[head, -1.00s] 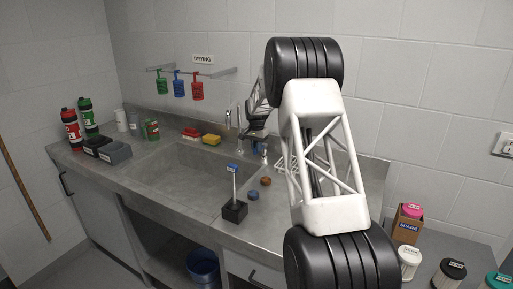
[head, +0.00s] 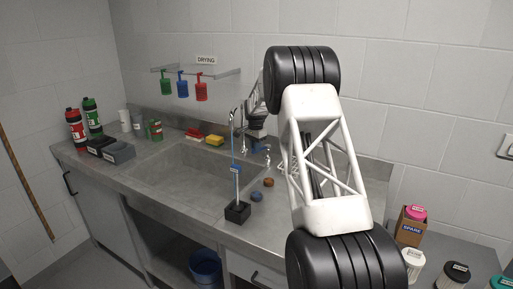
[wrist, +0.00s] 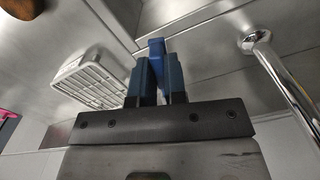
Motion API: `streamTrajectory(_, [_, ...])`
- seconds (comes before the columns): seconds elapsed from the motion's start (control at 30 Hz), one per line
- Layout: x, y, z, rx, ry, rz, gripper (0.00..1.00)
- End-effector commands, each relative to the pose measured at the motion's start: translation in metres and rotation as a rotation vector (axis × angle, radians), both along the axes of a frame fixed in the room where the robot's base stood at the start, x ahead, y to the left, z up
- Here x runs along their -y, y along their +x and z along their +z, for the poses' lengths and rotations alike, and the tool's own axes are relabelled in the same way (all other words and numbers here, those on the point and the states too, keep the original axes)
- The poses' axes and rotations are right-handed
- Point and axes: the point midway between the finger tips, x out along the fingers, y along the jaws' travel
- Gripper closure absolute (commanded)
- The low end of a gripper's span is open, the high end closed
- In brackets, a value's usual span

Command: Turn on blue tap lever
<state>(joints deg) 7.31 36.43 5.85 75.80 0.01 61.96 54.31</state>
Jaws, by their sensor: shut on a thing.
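The blue tap lever (wrist: 156,46) shows in the wrist view between the two fingers of my gripper (wrist: 157,82), which is shut on it. In the head view my gripper (head: 257,143) is at the tap behind the sink, and the lever is hard to make out beside it. The chrome tap spout (head: 232,117) rises left of my gripper, and a chrome pipe (wrist: 276,68) shows at right in the wrist view. A thin blue line (head: 233,153), like a stream of water, hangs below the spout.
A black stand (head: 238,212) with an upright blue-labelled piece sits at the sink's front edge. Blue (head: 257,197) and brown (head: 268,182) round pieces lie right of it. Sponges (head: 214,140) lie behind the sink. A white ribbed soap dish (wrist: 90,75) is close to my gripper.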

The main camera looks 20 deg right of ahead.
Motion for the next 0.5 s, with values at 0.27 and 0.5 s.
streamTrajectory(0.27, [0.0005,0.0002,0.0013,0.001,0.000,0.001,0.69])
streamTrajectory(0.5, [0.0002,0.0000,0.0007,0.001,0.000,0.002,0.62])
